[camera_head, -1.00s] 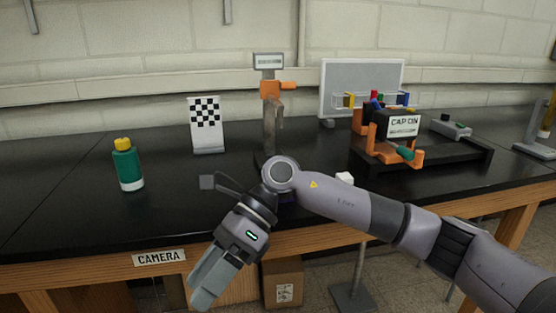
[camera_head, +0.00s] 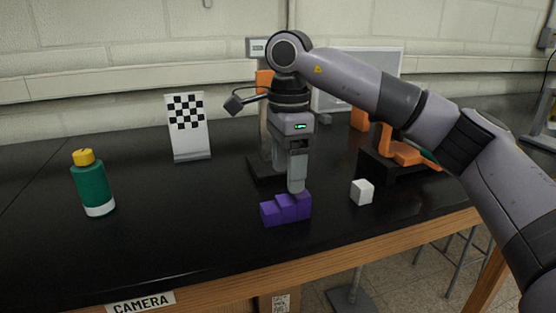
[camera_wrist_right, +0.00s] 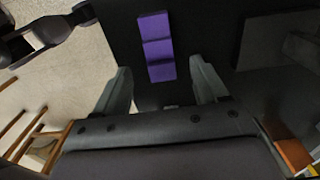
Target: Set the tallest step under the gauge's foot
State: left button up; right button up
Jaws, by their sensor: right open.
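The purple step block (camera_head: 285,209) stands on the black bench, its steps rising to the right in the head view. In the right wrist view the block (camera_wrist_right: 156,47) lies ahead of the open, empty fingers, in line with the gap. My right gripper (camera_head: 293,182) points down at the block's tallest end; I cannot tell whether a fingertip touches it. The gauge is mostly hidden behind my right arm. Its display (camera_head: 258,47), orange part (camera_head: 264,78) and dark base (camera_head: 262,172) show. Its foot is hidden. My left gripper is not in view.
A white cube (camera_head: 362,191) sits right of the block. A green bottle (camera_head: 92,184) and a checkered board (camera_head: 188,127) stand to the left. An orange and black fixture (camera_head: 400,150) is partly behind my arm. The bench's front left is clear.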

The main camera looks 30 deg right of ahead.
aim_at(288, 199)
jog(key=shift+s+r, duration=0.1)
jog(key=shift+f, duration=3.6)
jog(key=shift+c, duration=0.3)
jog(key=c, duration=1)
